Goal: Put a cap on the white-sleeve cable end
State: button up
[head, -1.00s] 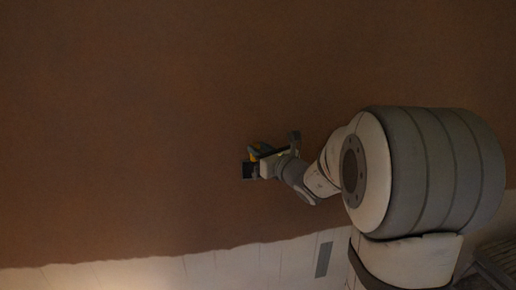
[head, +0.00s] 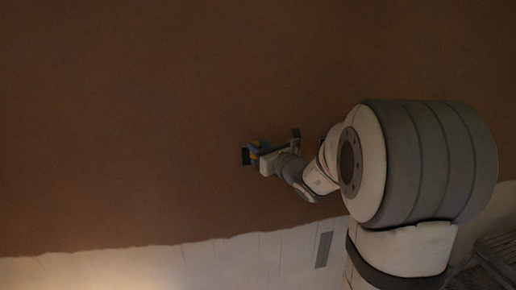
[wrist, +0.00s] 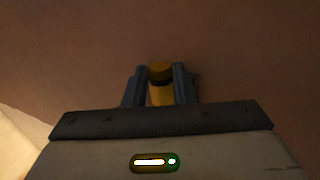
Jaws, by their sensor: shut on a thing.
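My gripper (head: 256,153) is at the brown plaster wall, shut on a yellow cap. In the wrist view the yellow cap (wrist: 160,94) sits between the two blue-grey fingers, with its darker round end (wrist: 159,70) facing the wall. A small dark square box (head: 245,157) shows at the gripper's tip in the head view. I cannot tell whether the cap touches anything there. The white-sleeve cable end cannot be made out; the fingers and cap may hide it.
The brown plaster (head: 120,120) is bare around the gripper. Below its ragged edge runs a pale boarded strip (head: 120,268) with a grey rectangular plate (head: 324,250). A dark slatted thing (head: 497,255) stands at the lower right.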

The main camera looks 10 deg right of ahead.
jog(key=shift+f+b, duration=0.55)
jog(key=shift+b, duration=0.05)
jog(key=o, duration=1)
jog(key=b+v, duration=0.1)
jog(key=v, duration=0.6)
jog(key=shift+s+d, duration=0.1)
jog(key=shift+s, duration=0.25)
